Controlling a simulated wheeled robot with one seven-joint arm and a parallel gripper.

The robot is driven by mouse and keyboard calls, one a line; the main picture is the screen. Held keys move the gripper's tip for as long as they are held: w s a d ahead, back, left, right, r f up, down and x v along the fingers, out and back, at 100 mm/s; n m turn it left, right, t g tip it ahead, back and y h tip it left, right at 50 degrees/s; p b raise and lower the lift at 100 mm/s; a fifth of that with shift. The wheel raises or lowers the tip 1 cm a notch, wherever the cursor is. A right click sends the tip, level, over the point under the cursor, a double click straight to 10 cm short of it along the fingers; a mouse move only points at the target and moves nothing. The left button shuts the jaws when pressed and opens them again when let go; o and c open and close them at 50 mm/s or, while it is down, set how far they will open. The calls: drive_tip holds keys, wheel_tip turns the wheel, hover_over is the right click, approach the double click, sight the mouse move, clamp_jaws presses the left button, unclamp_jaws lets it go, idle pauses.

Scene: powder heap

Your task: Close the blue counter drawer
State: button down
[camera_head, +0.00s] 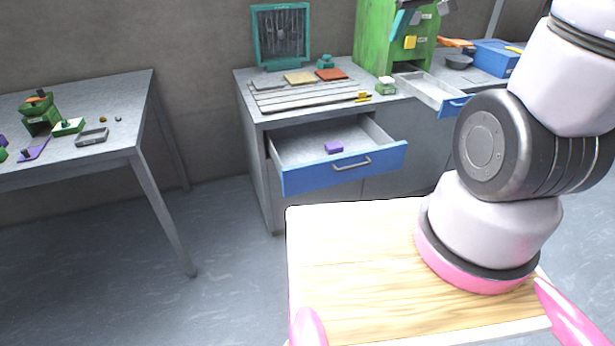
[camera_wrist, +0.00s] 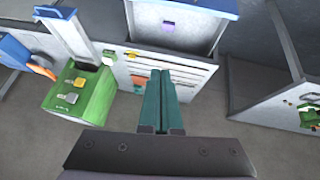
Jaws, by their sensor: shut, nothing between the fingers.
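The blue counter drawer (camera_head: 345,172) stands pulled out from the left part of the grey counter in the head view. It has a blue front, a metal handle (camera_head: 352,164) and a small purple block (camera_head: 334,148) inside. In the wrist view, the open drawer (camera_wrist: 172,27) shows at the top, beyond my fingers. My gripper (camera_wrist: 160,75) has teal fingers pressed together with nothing between them. It appears apart from the drawer and above the counter area.
A second blue-fronted drawer (camera_head: 437,92) sticks out below the green machine (camera_head: 388,38). The countertop holds slats (camera_head: 300,97), small tiles and a teal-framed panel (camera_head: 281,36). A grey table (camera_head: 120,85) with small items stands left. Floor between table and counter is clear.

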drive_tip(key=w+a+f+n, duration=0.2)
drive_tip(key=w+f+n, duration=0.35)
drive_tip(key=f, duration=0.55)
drive_tip(key=n+g+y, duration=0.2)
drive_tip(key=n+y, duration=0.4)
drive_tip(key=n, duration=0.5)
approach(299, 182)
drive_tip(key=f, duration=0.1)
drive_tip(key=a+f, duration=0.2)
drive_tip(key=shift+w+f, duration=0.2)
drive_tip(key=shift+f, duration=0.2)
drive_tip(key=shift+w+a, duration=0.2)
drive_tip(key=shift+w, duration=0.45)
